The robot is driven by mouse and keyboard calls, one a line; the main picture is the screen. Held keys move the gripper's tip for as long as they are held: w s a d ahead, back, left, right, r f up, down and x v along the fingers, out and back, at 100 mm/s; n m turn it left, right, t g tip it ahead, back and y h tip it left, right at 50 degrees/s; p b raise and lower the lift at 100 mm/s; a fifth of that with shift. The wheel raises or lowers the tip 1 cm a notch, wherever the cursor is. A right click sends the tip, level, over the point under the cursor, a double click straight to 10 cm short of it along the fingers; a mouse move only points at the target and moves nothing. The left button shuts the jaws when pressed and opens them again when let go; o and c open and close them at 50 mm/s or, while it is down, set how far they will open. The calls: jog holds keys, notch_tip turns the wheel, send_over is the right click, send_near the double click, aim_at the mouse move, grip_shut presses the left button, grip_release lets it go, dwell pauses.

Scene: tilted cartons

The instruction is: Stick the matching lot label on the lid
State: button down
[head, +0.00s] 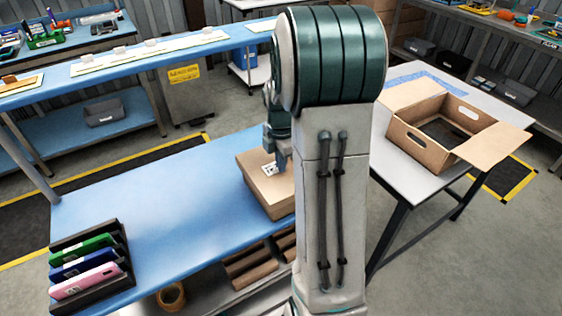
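A closed brown carton (262,195) sits on the blue bench top, partly hidden behind my arm. A small white label with dark print (269,169) shows at its lid, just left of my gripper; I cannot tell whether it lies flat on the lid or is held. My gripper (281,164) points down at the lid, mostly hidden by my own arm. Its fingers are too small and covered to tell whether they are open or shut. The lot numbers are too small to read.
A black rack (122,262) with green, blue and pink slabs stands at the blue bench's (160,225) front left. The bench between rack and carton is clear. An open brown box (455,122) stands on the grey table (408,160) at right.

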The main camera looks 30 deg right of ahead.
jog(key=c, duration=1.6)
grip_release()
notch_tip(320, 180, up, 20)
jog(key=p, duration=0.5)
jog(key=shift+a+f, duration=0.1)
jog(key=shift+f, duration=0.05)
